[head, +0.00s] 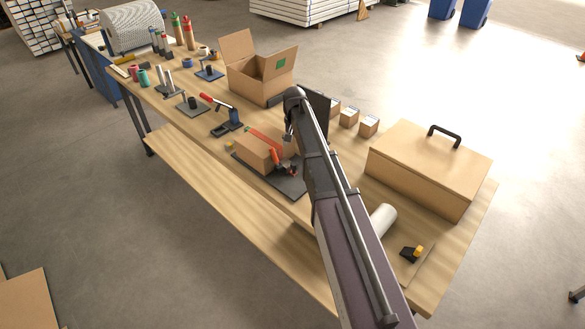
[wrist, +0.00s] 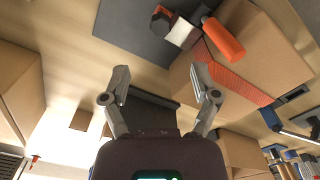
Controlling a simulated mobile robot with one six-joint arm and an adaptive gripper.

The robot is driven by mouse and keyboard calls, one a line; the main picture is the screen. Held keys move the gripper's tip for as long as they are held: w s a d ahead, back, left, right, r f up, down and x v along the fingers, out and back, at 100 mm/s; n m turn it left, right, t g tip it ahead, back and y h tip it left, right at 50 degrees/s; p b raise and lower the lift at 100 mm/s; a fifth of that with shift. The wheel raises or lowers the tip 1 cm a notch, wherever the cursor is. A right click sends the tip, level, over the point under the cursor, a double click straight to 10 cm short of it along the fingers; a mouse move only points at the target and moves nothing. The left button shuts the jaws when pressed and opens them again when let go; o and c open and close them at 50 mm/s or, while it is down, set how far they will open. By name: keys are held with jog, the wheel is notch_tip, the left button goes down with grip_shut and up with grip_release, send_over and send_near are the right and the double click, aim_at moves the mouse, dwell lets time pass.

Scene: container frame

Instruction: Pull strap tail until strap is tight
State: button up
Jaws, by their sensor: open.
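A cardboard box (head: 257,153) sits on a dark mat (head: 292,188), with an orange-red strap (head: 265,141) across its top. In the wrist view the strap (wrist: 238,82) runs over the box (wrist: 270,45). A dark buckle (head: 287,170) with an orange handle (head: 276,156) sits at the box's side. The wrist view shows the handle (wrist: 223,40) and buckle (wrist: 180,27) beyond my fingers. I cannot pick out a separate strap tail. My gripper (wrist: 163,82) is open, with nothing between its fingers. Its right finger overlaps the box edge in the picture; contact cannot be told. My arm hides the gripper in the head view.
An open carton (head: 258,82) stands behind the strapped box. A red-handled tool (head: 228,118) stands to its left. Several small boxes (head: 368,126) and a large handled case (head: 430,168) lie right of my arm. A white roll (head: 383,220) lies near the front.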

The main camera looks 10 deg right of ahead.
aim_at(294, 164)
jog(key=shift+f+b, duration=4.95)
jog(key=shift+f, duration=0.25)
